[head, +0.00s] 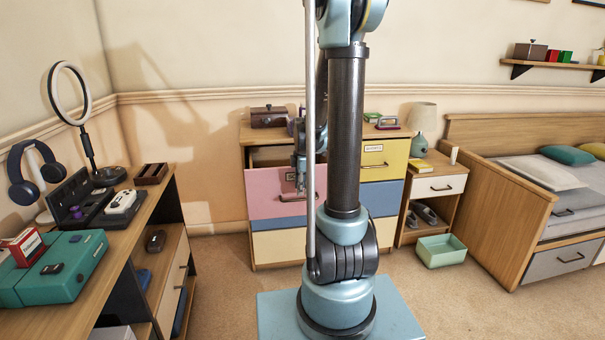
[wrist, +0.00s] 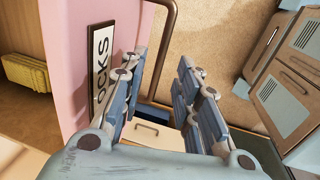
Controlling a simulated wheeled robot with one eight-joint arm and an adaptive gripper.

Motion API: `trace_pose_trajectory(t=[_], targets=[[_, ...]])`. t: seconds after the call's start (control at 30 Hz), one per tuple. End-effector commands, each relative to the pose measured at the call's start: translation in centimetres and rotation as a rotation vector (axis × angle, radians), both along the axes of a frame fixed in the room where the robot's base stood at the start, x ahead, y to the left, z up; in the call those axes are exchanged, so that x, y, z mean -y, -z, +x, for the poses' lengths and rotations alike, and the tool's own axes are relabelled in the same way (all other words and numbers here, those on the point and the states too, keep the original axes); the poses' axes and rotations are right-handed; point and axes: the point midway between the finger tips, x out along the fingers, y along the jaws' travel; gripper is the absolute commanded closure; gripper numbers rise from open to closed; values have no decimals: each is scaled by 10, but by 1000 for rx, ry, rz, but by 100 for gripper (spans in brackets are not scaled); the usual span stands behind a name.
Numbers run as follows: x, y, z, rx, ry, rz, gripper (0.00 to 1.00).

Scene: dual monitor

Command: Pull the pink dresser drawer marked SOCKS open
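The pink drawer (head: 268,192) is at the upper left of the dresser (head: 246,140) and stands out from it, with part of its inside showing above the front. In the wrist view its pink front (wrist: 68,60) carries a white label with black letters, "OCKS" readable (wrist: 101,65). Its brown bar handle (wrist: 168,45) runs down between the fingers of my gripper (wrist: 163,75). The fingers are apart, with a gap beside the handle; I cannot tell whether one touches it. In the head view my gripper (head: 300,165) is at the drawer front, partly hidden by my arm.
A yellow folded item (wrist: 26,72) shows behind the pink front. Blue and cream drawers lie below. A yellow drawer (head: 385,158) is at the right. A desk (head: 150,205) stands left, a nightstand (head: 437,187) and green bin (head: 440,250) right. Carpet before the dresser is clear at left.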

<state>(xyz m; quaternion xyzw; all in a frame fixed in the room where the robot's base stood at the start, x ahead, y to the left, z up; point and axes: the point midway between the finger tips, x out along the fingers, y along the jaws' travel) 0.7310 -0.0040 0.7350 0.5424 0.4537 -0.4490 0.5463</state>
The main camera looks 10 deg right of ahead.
Motion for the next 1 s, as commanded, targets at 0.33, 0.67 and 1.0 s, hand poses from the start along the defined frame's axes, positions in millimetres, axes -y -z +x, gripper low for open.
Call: trace_pose_trajectory(t=[0.33, 0.67, 1.0], targets=[[0, -44, -9, 0, 0, 0, 70], [0, -70, -13, -1, 0, 0, 70], [0, -73, -13, -1, 0, 0, 70]])
